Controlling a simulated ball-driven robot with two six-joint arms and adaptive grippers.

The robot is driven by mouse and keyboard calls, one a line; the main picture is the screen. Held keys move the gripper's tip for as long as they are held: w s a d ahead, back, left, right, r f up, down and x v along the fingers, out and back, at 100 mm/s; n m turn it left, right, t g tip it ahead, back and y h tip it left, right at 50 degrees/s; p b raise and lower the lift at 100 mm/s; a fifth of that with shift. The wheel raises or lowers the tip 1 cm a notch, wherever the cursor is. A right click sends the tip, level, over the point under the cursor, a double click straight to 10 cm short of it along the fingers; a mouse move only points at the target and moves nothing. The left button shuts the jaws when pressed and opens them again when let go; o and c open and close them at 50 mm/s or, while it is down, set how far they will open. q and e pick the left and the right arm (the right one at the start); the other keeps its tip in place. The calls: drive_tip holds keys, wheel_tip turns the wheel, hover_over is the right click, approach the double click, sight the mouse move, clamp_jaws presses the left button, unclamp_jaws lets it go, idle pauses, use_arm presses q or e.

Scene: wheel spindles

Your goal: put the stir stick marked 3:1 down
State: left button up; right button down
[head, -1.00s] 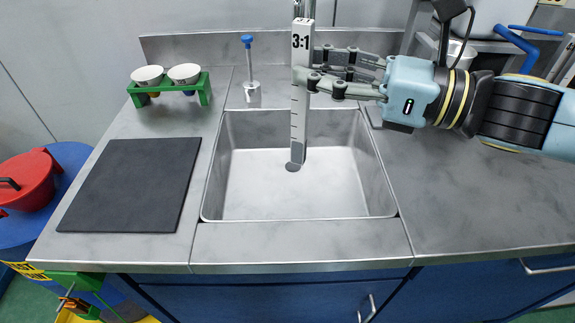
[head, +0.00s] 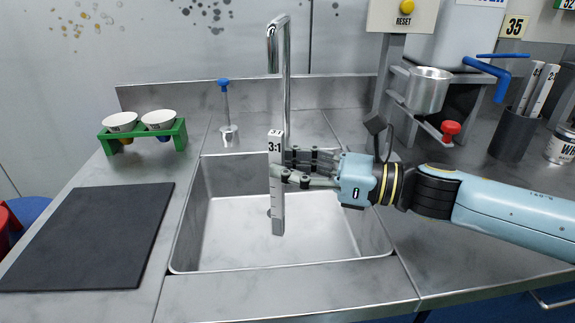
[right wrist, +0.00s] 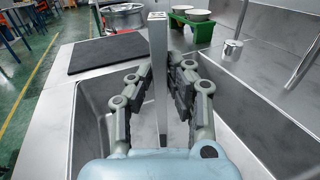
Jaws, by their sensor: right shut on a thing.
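The stir stick marked 3:1 (head: 277,212) is a flat grey-white bar with dark graduation marks along its edge. It stands upright over the sink (head: 225,262), in front of the tap. My right gripper (head: 284,172) is shut on its upper part, below the label. In the right wrist view the stick (right wrist: 158,75) stands between the two fingers of the gripper (right wrist: 165,85). I cannot tell whether its lower end touches the sink floor. My left gripper is not in view.
A dark mat (head: 85,235) lies left of the sink. A green rack with white cups (head: 140,122) and a blue-handled tool (head: 228,125) stand behind. A metal tap (head: 284,70) rises at the back. A dark holder with sticks (head: 512,133) stands right. The right counter's front is clear.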

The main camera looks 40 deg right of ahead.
drive_tip(key=shift+w+d+f, duration=0.3)
drive_tip(key=shift+w, duration=0.2)
drive_tip(key=shift+w+d+f, duration=0.25)
drive_tip(key=shift+w+f, duration=0.05)
drive_tip(key=shift+w, duration=0.15)
drive_tip(key=shift+f+b, duration=0.6)
drive_tip(key=shift+f, duration=0.1)
drive_tip(key=c, duration=1.3)
unclamp_jaws()
drive_tip(key=shift+r, duration=0.1)
drive_tip(key=shift+o, duration=0.2)
drive_tip(key=r+p+v, duration=0.1)
drive_tip(key=p+v, duration=0.2)
drive_tip(key=v, duration=0.4)
drive_tip(key=shift+s, duration=0.2)
